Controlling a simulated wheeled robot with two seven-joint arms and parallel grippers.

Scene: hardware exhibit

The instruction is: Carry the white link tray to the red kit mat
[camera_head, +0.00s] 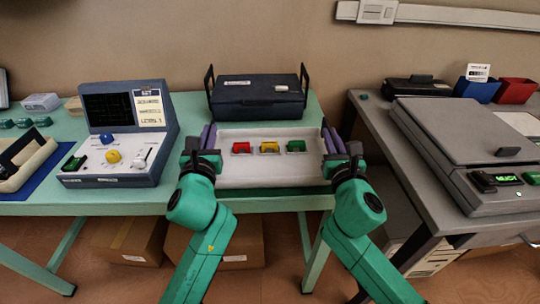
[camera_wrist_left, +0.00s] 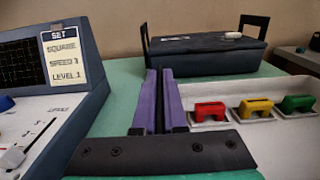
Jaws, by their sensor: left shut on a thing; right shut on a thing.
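The white link tray (camera_head: 270,174) sits on the green table, level, with a red link (camera_head: 241,147), a yellow link (camera_head: 270,147) and a green link (camera_head: 296,146) in a row inside. My left gripper (camera_head: 208,137) is shut on its left side, with purple fingers. My right gripper (camera_head: 333,141) is shut on its right side. In the left wrist view the left fingers (camera_wrist_left: 159,98) are close together beside the tray (camera_wrist_left: 290,140); the gripped wall is mostly hidden. I see no red mat in either view.
A dark case (camera_head: 257,97) with upright handles stands right behind the tray. A blue-grey console (camera_head: 122,133) stands close on the left. A gap separates the green table (camera_head: 190,110) from the grey table (camera_head: 375,115), which bears a large grey machine (camera_head: 465,140).

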